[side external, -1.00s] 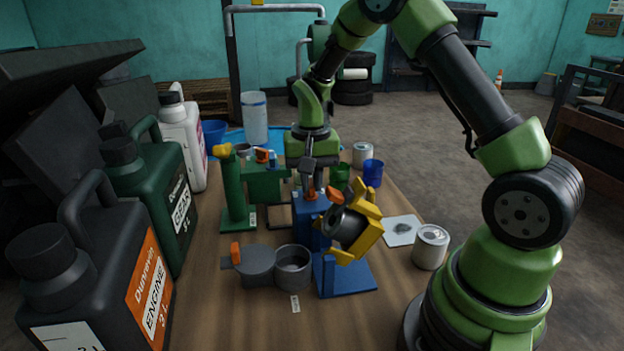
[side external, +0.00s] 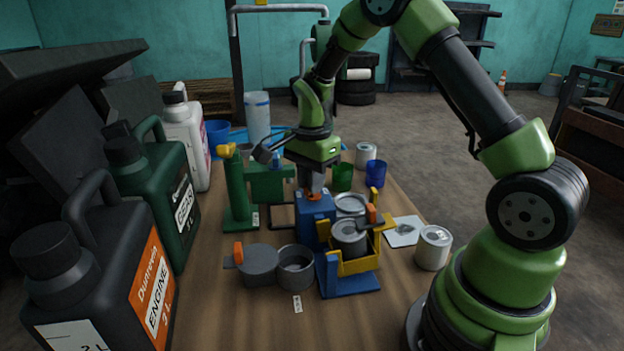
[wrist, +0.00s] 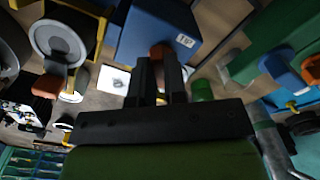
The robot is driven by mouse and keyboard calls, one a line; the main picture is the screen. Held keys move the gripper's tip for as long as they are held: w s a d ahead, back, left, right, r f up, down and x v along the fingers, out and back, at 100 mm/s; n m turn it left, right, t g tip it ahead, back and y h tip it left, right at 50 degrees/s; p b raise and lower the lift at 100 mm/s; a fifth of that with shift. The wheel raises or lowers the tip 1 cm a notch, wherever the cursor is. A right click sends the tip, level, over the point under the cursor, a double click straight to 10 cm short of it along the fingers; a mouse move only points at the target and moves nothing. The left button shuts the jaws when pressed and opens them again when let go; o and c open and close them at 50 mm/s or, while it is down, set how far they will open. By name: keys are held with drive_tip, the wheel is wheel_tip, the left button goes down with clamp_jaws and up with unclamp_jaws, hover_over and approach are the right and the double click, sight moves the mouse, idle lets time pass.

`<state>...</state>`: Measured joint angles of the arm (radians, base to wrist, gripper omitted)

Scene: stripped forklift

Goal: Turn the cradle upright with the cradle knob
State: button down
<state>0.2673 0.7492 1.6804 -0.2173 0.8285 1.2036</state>
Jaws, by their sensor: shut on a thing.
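The yellow cradle (side external: 358,267) sits level on its blue stand (side external: 350,287), with a grey can (side external: 348,240) upright in it. A round grey piece with an orange tab (side external: 371,213) stands behind and beside the can. The orange cradle knob (side external: 316,197) is on top of the blue housing (side external: 316,218) left of the cradle. My gripper (side external: 317,186) reaches down from above and is shut on the knob. The wrist view shows the knob (wrist: 158,51) between my two dark fingers (wrist: 161,75), in front of the blue housing (wrist: 160,25). The fingers hide part of the knob.
An open grey pot (side external: 296,267) and a grey lidded pot (side external: 258,266) stand in front left. A green post (side external: 238,195) is behind them. Large jugs (side external: 90,270) line the left edge. A paint can (side external: 433,248) and a blue cup (side external: 375,173) stand right.

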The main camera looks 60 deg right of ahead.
drive_tip(key=shift+m, duration=0.5)
drive_tip(key=c, duration=1.2)
unclamp_jaws()
drive_tip(key=shift+o, duration=0.2)
wheel_tip(320, 180, up, 10)
